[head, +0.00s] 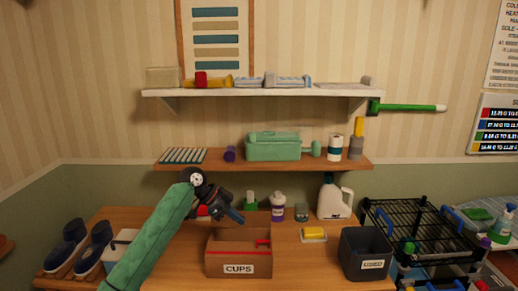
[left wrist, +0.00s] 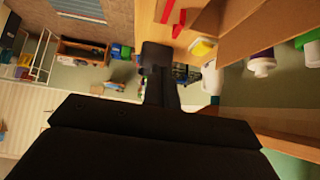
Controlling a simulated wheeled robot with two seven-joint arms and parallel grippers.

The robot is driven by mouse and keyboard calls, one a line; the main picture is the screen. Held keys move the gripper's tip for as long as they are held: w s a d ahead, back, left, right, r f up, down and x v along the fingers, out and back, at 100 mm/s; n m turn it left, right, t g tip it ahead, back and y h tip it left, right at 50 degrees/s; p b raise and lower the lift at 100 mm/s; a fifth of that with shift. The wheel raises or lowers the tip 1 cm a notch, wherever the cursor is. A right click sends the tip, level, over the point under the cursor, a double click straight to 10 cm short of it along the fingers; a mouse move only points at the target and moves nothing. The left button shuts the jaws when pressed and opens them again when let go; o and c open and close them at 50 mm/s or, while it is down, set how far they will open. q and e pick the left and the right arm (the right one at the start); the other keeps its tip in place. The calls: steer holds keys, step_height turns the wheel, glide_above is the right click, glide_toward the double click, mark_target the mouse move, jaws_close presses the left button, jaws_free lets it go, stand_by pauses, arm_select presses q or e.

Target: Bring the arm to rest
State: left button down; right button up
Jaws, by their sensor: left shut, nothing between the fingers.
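My left arm comes in from the lower left in the head view, in a green sleeve. My left gripper (head: 236,215) is shut and empty. It hangs above the table, at the upper left corner of the cardboard box labelled CUPS (head: 238,262). In the left wrist view the dark fingers (left wrist: 157,58) are together with nothing held. The box's cardboard flap (left wrist: 250,30) and a red part (left wrist: 172,18) show beside them. My right gripper is not in either view.
A dark bin labelled USED (head: 364,254) stands right of the box. A purple-labelled bottle (head: 278,207), a white jug (head: 334,200) and a yellow sponge (head: 314,233) stand behind. A wooden shelf (head: 365,163) hangs above the gripper. Black wire racks (head: 415,225) are at right.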

arm_select(q)
steer(key=s+a+f+n+t+y, duration=0.25)
steer(key=s+f+n, duration=0.45)
steer(key=s+f, duration=1.6)
steer(key=s+a+f+n+y, duration=0.2)
steer(key=s+a+n, duration=0.15)
steer(key=s, duration=0.55)
steer(key=s+a+f+n+y, duration=0.1)
steer(key=s+a+n+y, duration=0.1)
steer(key=s+a, duration=0.5)
steer(key=s+a+f+n+y, duration=0.2)
steer(key=s+n, duration=0.1)
steer(key=s, duration=0.8)
steer(key=s+d+f+g, duration=0.1)
steer(key=s+d+f, duration=0.1)
steer(key=f, duration=1.5)
steer(key=s+d+f, duration=0.2)
steer(key=f, duration=1.6)
steer(key=shift+d+f+g, duration=0.3)
steer(key=shift+g, duration=0.05)
